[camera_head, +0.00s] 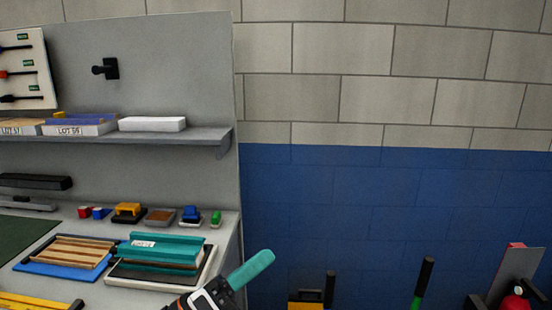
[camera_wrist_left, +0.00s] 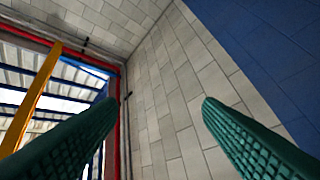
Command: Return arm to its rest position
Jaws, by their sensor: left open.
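My left gripper (camera_head: 245,275) is at the bottom middle of the head view, in front of the right end of the workbench. One teal finger shows clearly there, pointing up and to the right; the other finger is hard to make out. In the left wrist view the gripper (camera_wrist_left: 158,103) has two green ribbed fingers spread wide apart. Nothing is between them; behind them are the block wall and a window. My right gripper is in neither view.
The workbench (camera_head: 226,240) holds a teal block (camera_head: 165,247) on a framed tray, a slatted wooden panel (camera_head: 70,252) and several small tools. A shelf (camera_head: 100,136) with labelled trays is above. A fire extinguisher (camera_head: 513,303) stands lower right.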

